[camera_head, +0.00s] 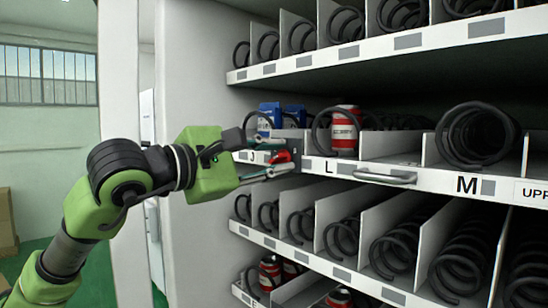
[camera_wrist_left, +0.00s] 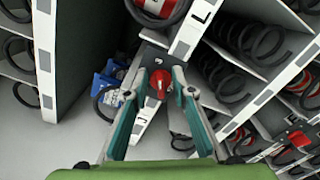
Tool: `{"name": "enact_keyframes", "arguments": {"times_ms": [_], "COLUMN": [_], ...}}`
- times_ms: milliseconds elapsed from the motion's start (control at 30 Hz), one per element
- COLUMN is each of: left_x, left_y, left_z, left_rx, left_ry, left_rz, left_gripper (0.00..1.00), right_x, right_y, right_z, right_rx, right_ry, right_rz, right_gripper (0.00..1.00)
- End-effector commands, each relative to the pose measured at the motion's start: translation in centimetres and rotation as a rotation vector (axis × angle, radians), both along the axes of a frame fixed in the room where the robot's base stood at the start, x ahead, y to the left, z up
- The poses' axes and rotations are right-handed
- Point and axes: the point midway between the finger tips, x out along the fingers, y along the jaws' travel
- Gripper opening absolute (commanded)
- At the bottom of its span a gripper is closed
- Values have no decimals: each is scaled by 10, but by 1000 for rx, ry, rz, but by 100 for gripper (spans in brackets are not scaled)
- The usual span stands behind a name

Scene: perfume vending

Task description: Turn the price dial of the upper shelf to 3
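The red price dial (camera_head: 278,157) sits on the front strip of the shelf (camera_head: 437,181) marked L and M, left of the L. It also shows in the left wrist view (camera_wrist_left: 160,82), on a grey plate with a small mark I cannot read surely. My left gripper (camera_head: 268,157) is at the dial. In the left wrist view its fingers (camera_wrist_left: 160,72) are spread, one on each side of the dial, with gaps visible. Whether either fingertip touches the dial I cannot tell. My right gripper is not in view.
A metal handle (camera_head: 385,176) sticks out right of the L. A red-and-white can (camera_head: 345,130) and blue boxes (camera_head: 270,115) stand in coils behind the strip. Another shelf edge (camera_head: 340,57) runs above, and one (camera_head: 335,270) below. The white cabinet side (camera_head: 200,70) is on the left.

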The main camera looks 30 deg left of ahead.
Motion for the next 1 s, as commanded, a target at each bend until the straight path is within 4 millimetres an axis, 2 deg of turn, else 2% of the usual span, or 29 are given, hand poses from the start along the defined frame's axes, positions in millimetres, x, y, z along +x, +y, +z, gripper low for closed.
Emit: {"name": "enact_keyframes", "arguments": {"times_ms": [167, 500, 767, 1000], "left_x": [-6, -57, -86, -98], "left_y": [3, 22, 30, 31], "left_z": [0, -1, -2, 0], "left_rx": [-1, 4, 6, 2], "left_ry": [0, 1, 4, 0], "left_rz": [2, 6, 5, -6], "left_gripper": [24, 24, 24, 24], "right_x": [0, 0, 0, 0], "right_y": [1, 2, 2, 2], "right_z": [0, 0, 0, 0], "right_rx": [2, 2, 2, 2], "right_ry": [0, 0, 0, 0], "right_rz": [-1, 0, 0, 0], "right_gripper": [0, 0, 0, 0]}}
